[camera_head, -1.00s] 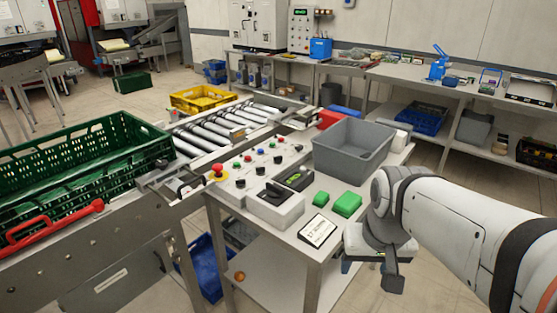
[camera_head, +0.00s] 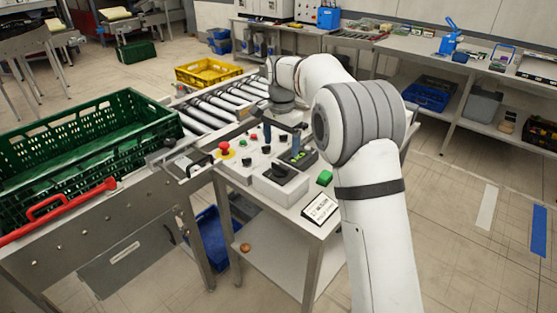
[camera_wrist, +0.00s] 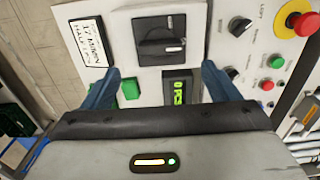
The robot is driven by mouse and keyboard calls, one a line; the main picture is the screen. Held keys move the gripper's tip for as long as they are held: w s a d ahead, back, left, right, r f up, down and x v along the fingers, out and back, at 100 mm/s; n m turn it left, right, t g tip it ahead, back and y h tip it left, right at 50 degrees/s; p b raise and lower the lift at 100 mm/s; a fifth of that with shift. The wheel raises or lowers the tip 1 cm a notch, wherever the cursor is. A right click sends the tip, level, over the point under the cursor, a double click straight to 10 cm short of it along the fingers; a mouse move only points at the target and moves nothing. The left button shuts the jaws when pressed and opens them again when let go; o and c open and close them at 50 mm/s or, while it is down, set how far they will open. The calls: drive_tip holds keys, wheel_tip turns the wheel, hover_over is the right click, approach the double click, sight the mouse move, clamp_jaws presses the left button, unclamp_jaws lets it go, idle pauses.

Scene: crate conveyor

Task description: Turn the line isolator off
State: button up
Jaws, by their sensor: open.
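The line isolator is a black rotary switch (camera_head: 282,172) on a light grey box at the near end of the control table. In the wrist view the rotary switch (camera_wrist: 158,42) faces the camera, and its bar handle lies roughly across the picture with a white mark toward the right. My gripper (camera_head: 282,138) is above the control panel, just beyond the switch box. In the wrist view my gripper (camera_wrist: 160,72) is open and empty, with its blue fingers wide apart. The switch lies ahead of the fingertips, between their lines. No contact is visible.
A green digital display (camera_wrist: 180,90) sits beside the switch. A red emergency stop (camera_head: 225,148) and several small buttons and knobs are close by. Green blocks (camera_head: 325,178) and a printed sign (camera_head: 320,207) are near the table edge. A green crate (camera_head: 80,150) stands left.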

sight(281, 165)
wheel_tip(281, 165, down, 8)
drive_tip(key=shift+r+p, duration=0.1)
drive_tip(key=shift+p, duration=0.3)
